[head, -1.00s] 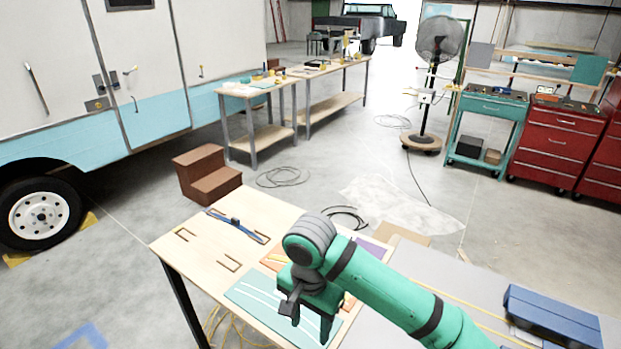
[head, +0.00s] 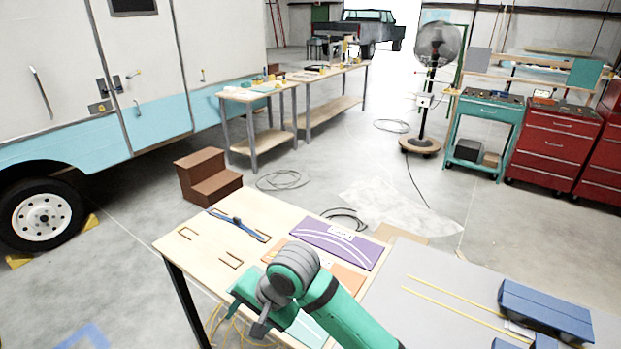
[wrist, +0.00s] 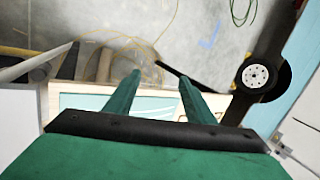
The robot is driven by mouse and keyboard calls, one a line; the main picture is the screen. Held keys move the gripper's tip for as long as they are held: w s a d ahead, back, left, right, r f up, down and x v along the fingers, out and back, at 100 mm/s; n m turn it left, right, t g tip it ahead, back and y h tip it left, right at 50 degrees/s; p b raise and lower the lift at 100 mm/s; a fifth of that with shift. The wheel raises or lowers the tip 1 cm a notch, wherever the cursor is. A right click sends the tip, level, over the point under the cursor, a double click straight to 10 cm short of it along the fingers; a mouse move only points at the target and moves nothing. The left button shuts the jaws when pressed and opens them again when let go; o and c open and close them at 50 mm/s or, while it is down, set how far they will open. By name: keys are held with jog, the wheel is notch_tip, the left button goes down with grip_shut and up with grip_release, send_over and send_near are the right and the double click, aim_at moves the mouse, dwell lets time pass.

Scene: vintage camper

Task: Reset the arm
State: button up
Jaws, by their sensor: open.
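My green arm reaches over the near wooden workbench (head: 186,253) in the head view. My gripper (head: 248,318) is at the bench's near edge, with its fingers partly hidden by the wrist. In the wrist view my gripper (wrist: 158,85) shows two green fingers spread apart with nothing between them. The fingertips point toward the bench edge and the concrete floor beyond it.
A purple panel (head: 334,238), an orange panel (head: 340,272) and a teal panel (head: 308,330) lie on the bench. A blue tool (head: 237,226) lies at its far left. Blue boxes (head: 545,309) sit at right. Yellow cable (wrist: 130,45) lies below.

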jog(key=w+a+r+m+t+y, duration=0.15)
jog(key=a+r+t+y, duration=0.25)
jog(key=a+t+y, duration=0.6)
jog(key=s+d+f+m+t+h, duration=0.3)
jog(key=s+d+f+t+h, duration=0.1)
jog(key=s+d+f+h, duration=0.95)
jog(key=s+d+f+n+h, duration=0.1)
jog(key=s+d+n, duration=0.3)
jog(key=s, duration=0.6)
jog(key=s+d+f+n+h, duration=0.1)
jog(key=s+d+n, duration=0.4)
jog(key=s, duration=0.6)
jog(key=shift+d+f+g, duration=0.3)
jog(key=shift+d+f, duration=0.2)
jog(key=shift+d, duration=0.35)
